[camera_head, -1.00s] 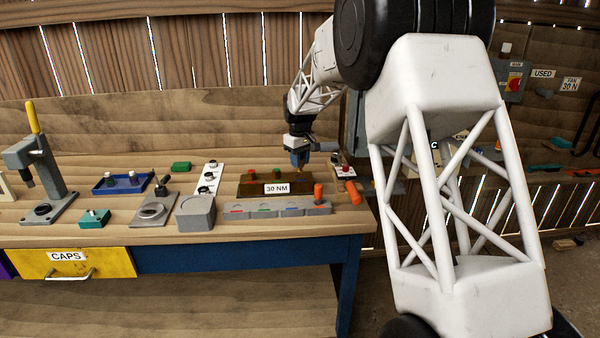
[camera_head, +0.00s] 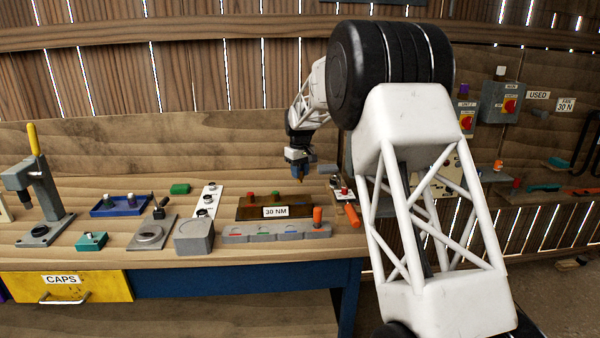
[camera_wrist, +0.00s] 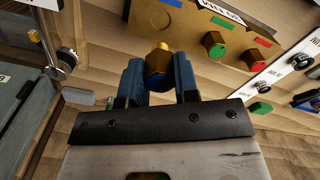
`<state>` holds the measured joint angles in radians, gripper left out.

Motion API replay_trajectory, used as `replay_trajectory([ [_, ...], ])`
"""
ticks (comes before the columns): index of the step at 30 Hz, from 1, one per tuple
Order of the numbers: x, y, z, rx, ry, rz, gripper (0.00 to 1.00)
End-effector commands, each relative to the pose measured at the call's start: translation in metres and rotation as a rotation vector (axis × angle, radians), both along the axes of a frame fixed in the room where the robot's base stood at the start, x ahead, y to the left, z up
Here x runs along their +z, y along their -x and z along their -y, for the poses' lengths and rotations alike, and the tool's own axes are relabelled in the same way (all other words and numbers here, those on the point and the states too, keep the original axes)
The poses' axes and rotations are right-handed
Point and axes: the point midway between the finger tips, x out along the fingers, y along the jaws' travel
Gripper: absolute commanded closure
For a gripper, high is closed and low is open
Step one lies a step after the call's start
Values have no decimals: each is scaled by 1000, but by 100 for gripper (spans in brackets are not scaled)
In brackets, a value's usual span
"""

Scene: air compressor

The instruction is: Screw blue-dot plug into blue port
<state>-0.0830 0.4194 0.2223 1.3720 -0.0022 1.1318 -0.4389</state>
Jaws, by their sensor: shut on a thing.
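My gripper (camera_wrist: 160,80) is shut on a brass plug (camera_wrist: 158,62) with a dark hex body, held between its blue fingers. A blue mark (camera_wrist: 174,3) shows on the rack in the wrist view. A green plug (camera_head: 252,197) and a red plug (camera_head: 275,195) sit in the rack.
A grey block with coloured marks (camera_head: 238,235) and an orange piece (camera_head: 317,215) lie in front of the rack. An orange-handled tool (camera_head: 352,215) is to the right. My arm covers much of the right side. Switch boxes (camera_head: 500,102) are on the right wall.

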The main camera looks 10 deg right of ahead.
Motion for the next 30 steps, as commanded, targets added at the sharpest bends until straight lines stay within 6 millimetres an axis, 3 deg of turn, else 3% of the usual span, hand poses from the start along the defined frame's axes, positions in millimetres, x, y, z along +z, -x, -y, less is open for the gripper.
replay_trajectory([
  [10, -9, 0, 0, 0, 0, 0, 98],
  [30, -51, 0, 0, 0, 0, 0, 98],
])
